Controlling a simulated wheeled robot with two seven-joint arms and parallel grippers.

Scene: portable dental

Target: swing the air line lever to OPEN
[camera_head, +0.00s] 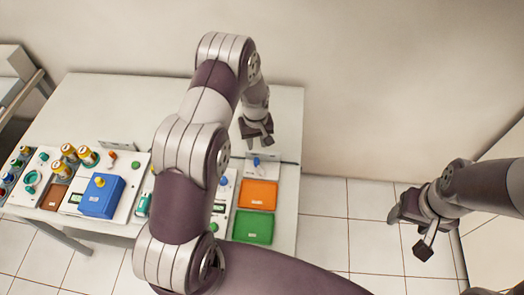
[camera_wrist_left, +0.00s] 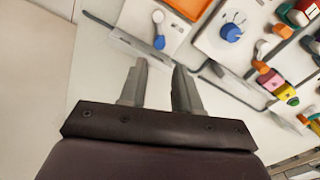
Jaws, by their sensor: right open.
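A small blue-tipped lever (camera_head: 256,162) stands on a white base at the back of the right-hand panel. It also shows in the left wrist view (camera_wrist_left: 159,41), beyond my fingertips. A second blue-ended part (camera_wrist_left: 231,32) sits on the neighbouring white panel; I cannot read labels to tell which is the air line lever. My left gripper (camera_head: 257,136) is just behind the first lever, apart from it. Its fingers are parted and empty in the left wrist view (camera_wrist_left: 159,75). My right gripper (camera_head: 408,238) is open and empty, off the table to the right.
An orange tray (camera_head: 258,194) and a green tray (camera_head: 253,227) lie in front of the lever. A blue box (camera_head: 101,196) and several yellow-topped jars stand at left. My left arm hides the middle of the table. The back table surface (camera_head: 130,100) is clear.

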